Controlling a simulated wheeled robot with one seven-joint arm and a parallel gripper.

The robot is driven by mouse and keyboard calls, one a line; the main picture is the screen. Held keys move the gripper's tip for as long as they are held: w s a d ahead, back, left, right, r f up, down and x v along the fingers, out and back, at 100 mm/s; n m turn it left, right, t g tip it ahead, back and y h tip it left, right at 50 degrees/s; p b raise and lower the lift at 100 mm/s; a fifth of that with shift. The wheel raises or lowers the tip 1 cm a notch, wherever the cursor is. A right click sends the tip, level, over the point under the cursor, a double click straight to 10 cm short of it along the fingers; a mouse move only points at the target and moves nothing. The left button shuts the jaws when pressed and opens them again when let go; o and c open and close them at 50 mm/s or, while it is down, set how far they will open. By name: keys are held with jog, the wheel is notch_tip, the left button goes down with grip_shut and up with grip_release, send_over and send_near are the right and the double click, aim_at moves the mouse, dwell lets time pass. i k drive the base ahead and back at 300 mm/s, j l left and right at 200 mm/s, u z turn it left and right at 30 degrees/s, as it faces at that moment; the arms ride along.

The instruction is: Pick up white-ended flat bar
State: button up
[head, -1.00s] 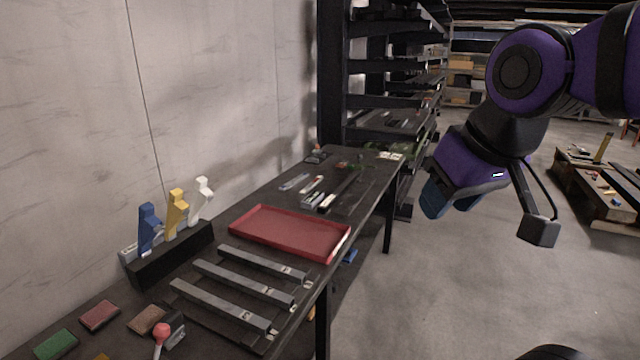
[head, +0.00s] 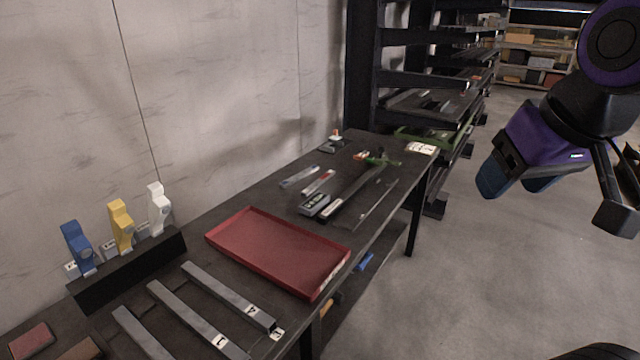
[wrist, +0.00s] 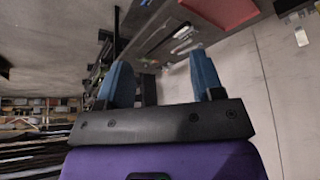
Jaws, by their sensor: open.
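Small flat bars lie on the dark table beyond the red tray in the head view. One is a grey bar (head: 299,177). Beside it is a bar with a reddish patch and pale parts (head: 318,183). A long dark bar (head: 352,188) has a whitish near end. Which of them is the white-ended flat bar I cannot tell for sure. My gripper (head: 515,186), purple with blue fingers, hangs right of the table over the floor, apart from the bars. In the wrist view my gripper (wrist: 162,75) is open and empty, with small pale items (wrist: 183,36) far beyond it.
The red tray (head: 240,228) sits mid-table, with several grey channels (head: 222,290) in front. A dark rack (head: 130,268) holds blue, yellow and white pieces by the wall. Dark shelving (head: 415,82) stands behind the table. The floor right of the table is clear.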

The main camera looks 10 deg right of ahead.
aim_at(321, 180)
jog(key=i+l+u, duration=0.1)
jog(key=u, duration=0.35)
jog(key=i+l+u, duration=0.1)
jog(key=u, duration=0.3)
jog(key=i+l+u, duration=0.15)
jog(key=l, duration=0.35)
jog(key=i+l+u, duration=0.2)
jog(key=l, duration=0.35)
jog(key=l+u, duration=0.15)
jog(key=l, duration=0.4)
jog(key=i+l+u, duration=0.15)
jog(key=l, duration=1.05)
jog(key=i+l, duration=0.1)
jog(key=l, duration=0.5)
